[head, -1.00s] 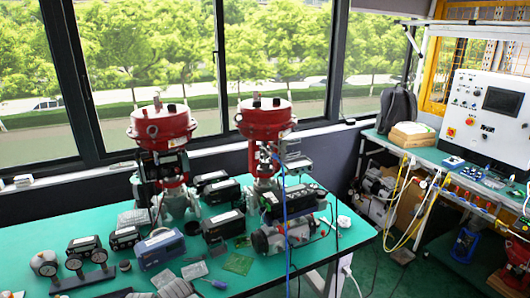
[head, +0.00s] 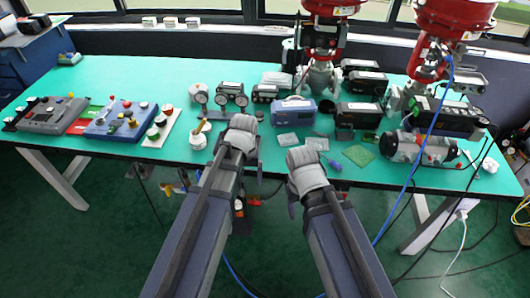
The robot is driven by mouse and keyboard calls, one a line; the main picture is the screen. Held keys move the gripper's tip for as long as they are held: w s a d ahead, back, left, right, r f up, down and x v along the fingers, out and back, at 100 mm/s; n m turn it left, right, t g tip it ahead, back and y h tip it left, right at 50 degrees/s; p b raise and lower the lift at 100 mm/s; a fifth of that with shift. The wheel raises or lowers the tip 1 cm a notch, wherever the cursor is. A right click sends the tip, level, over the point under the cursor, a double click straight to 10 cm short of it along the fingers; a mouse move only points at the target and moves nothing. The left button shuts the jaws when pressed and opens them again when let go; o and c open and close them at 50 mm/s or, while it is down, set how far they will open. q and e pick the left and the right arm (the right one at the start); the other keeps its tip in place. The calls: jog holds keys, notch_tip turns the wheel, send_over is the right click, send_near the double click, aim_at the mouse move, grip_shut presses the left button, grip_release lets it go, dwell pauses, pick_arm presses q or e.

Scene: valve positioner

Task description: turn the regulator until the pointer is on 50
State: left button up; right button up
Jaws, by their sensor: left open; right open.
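Several small round dial gauges stand on the green table, one of them a round gauge (head: 220,100) on a dark base. Their pointers are too small to read, and I cannot tell which part is the regulator. My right gripper (head: 304,157) is further right, by the front edge. Both are open and seem empty; their fingers are hard to make out.
Two control boxes (head: 118,121) with knobs and buttons stand on the left. A blue-grey box (head: 293,111) is at the middle. Red-topped valves (head: 455,18) and a blue cable (head: 432,130) are on the right. The green table (head: 150,75) has free room at back left.

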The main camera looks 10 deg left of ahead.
pick_arm(q)
jog(key=shift+n, duration=0.9)
jog(key=w+a, duration=0.1)
jog(key=w+a+f, duration=0.1)
jog(key=w+a, duration=0.1)
jog(key=w, duration=0.1)
jog(key=shift+a+f+b, duration=0.25)
jog(key=shift+a+b, duration=0.15)
jog(key=shift+w+a, duration=0.2)
jog(key=shift+a, duration=0.15)
notch_tip(320, 180, down, 8)
jog(key=b, duration=0.8)
jog(key=shift+r, duration=0.1)
jog(key=shift+c, duration=0.4)
jog(key=c, duration=1.3)
